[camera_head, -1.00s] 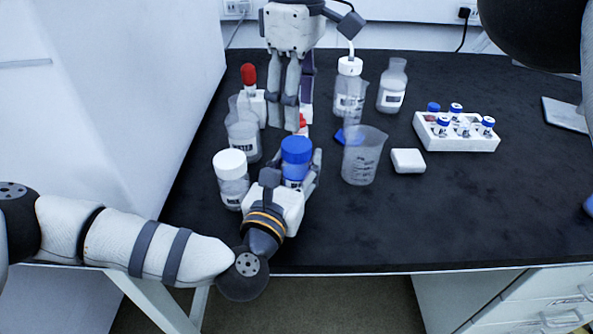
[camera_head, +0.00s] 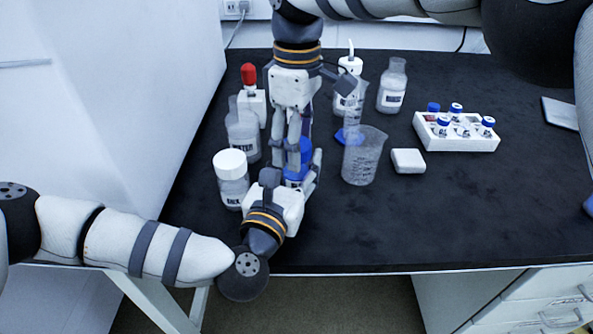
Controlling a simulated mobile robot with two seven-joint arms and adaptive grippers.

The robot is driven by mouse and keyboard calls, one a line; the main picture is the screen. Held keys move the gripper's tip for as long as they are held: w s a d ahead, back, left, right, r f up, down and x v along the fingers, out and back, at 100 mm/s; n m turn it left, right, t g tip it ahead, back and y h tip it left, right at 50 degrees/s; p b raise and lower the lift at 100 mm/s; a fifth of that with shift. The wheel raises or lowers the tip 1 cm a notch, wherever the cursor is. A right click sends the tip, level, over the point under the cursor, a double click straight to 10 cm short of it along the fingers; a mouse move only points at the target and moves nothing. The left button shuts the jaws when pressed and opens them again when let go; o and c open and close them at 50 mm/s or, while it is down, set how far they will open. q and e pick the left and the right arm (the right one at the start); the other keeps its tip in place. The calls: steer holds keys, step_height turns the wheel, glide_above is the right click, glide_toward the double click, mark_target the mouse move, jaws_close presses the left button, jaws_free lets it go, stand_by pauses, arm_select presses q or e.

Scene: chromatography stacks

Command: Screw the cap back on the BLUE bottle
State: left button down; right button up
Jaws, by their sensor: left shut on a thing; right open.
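The blue bottle (camera_head: 292,183) stands upright on the bench, mostly hidden behind the grippers. My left gripper (camera_head: 298,175) is shut on its body from the front. The blue cap (camera_head: 300,160) is at the bottle's top; whether it is seated or threaded cannot be told. My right gripper (camera_head: 299,148) comes straight down from above, fingers apart. Its fingertips overlap the cap in the picture; contact cannot be made out.
A white-capped bottle (camera_head: 231,176) stands close to the left, a labelled bottle (camera_head: 243,137) behind it. A beaker (camera_head: 364,157) stands to the right, with a blue object (camera_head: 345,136) beside it. A white block (camera_head: 408,161) and vial rack (camera_head: 462,143) lie further right. The bench front right is clear.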

steer(key=shift+c, duration=0.5)
steer(key=c, duration=1.1)
steer(key=m, duration=0.3)
steer(key=o, duration=1.3)
steer(key=shift+r, duration=2.25)
steer(key=shift+c, duration=0.4)
